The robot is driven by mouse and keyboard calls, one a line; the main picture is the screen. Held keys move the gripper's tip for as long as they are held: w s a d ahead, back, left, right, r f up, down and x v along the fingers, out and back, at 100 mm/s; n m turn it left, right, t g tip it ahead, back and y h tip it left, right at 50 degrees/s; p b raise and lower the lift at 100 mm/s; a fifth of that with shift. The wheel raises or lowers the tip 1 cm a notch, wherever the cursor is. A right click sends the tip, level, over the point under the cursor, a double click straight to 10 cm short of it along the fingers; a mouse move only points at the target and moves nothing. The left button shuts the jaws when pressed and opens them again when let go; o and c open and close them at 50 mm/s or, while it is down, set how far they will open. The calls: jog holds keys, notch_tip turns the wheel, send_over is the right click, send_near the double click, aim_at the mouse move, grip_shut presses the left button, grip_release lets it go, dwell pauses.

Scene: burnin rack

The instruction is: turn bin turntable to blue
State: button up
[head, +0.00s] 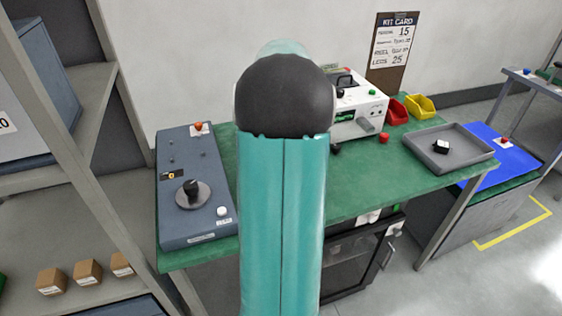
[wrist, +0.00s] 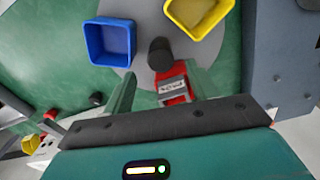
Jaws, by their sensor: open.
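In the wrist view the bin turntable is a grey disc (wrist: 140,22) on the green bench. A blue bin (wrist: 108,43) stands on its left and a yellow bin (wrist: 198,14) at the upper right. A black upright post or knob (wrist: 160,54) stands near the middle. A red labelled piece (wrist: 172,86), perhaps a third bin, shows just below the post. My gripper (wrist: 158,80) is open, with one finger either side of the red piece; contact cannot be told. In the head view my arm hides the turntable and gripper.
The head view shows a blue-grey panel with a dial (head: 193,192) at left, a white instrument (head: 358,105), small red (head: 395,112) and yellow (head: 420,107) bins, and a grey tray (head: 450,158) holding a small black-and-white piece. A shelf rack (head: 62,130) stands at far left.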

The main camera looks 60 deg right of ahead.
notch_tip(320, 180, down, 8)
jog(key=shift+r, duration=0.1)
grip_shut()
dwell(0.4)
